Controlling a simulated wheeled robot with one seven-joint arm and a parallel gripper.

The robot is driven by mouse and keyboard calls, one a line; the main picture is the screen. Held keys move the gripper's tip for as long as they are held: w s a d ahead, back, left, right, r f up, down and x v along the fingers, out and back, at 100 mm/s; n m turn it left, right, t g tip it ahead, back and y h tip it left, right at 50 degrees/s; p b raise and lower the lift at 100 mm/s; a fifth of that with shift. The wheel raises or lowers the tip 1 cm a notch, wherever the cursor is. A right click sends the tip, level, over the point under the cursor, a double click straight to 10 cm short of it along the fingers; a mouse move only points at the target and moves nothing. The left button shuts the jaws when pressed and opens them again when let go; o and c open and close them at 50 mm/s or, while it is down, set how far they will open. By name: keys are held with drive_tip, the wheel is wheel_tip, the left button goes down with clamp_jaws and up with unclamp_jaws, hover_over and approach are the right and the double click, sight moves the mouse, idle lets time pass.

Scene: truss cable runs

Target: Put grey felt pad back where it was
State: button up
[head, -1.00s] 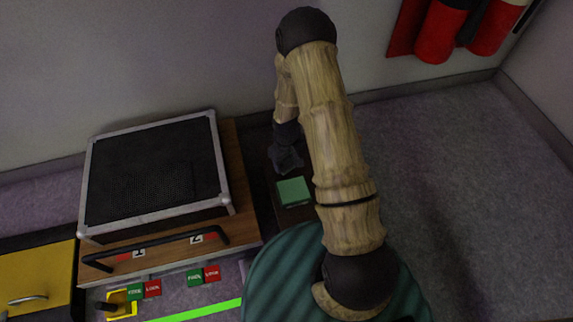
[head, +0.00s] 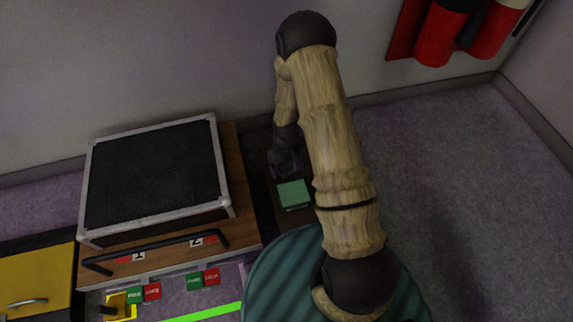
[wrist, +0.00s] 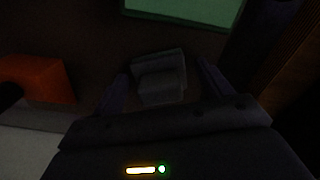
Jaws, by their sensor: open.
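In the wrist view a small dark grey block (wrist: 160,76), probably the grey felt pad, lies between the fingers of my gripper (wrist: 163,88). The fingers are open, one on each side of it, with a gap showing; the view is too dark to tell whether either touches it. In the head view my gripper (head: 286,165) is low over a narrow dark brown surface, just behind a green block (head: 293,194). The pad cannot be made out there.
The green block also shows at the top of the wrist view (wrist: 185,8). An orange object (wrist: 38,80) is at its left. A wooden cabinet (head: 240,170) with a black mesh-topped case (head: 155,172) stands close on the left. Floor at right is clear.

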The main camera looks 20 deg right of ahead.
wheel_tip(320, 180, up, 12)
drive_tip(key=p, duration=0.7)
drive_tip(key=shift+f, duration=0.15)
drive_tip(key=s+r+m+t, duration=0.1)
drive_tip(key=s+r+m, duration=0.1)
drive_tip(key=s+r, duration=0.5)
drive_tip(key=s+r+m+t, duration=0.1)
drive_tip(key=s+r, duration=0.6)
drive_tip(key=r, duration=1)
drive_tip(key=shift+r+m+t, duration=0.15)
drive_tip(key=shift+m+t, duration=0.15)
drive_tip(key=shift+m, duration=0.5)
drive_tip(key=shift+p, duration=0.3)
drive_tip(key=w+r+p+v, duration=0.1)
drive_tip(key=w+p+v, duration=0.2)
drive_tip(key=p+v, duration=1.4)
drive_tip(key=w+p+v, duration=0.4)
drive_tip(key=p+v, duration=1.3)
drive_tip(key=w+r+p+v, duration=0.1)
drive_tip(key=w+p+v, duration=0.3)
drive_tip(key=p+v, duration=1.3)
drive_tip(key=shift+w+r+p, duration=0.2)
drive_tip(key=shift+r+p, duration=0.1)
drive_tip(key=shift+p, duration=0.3)
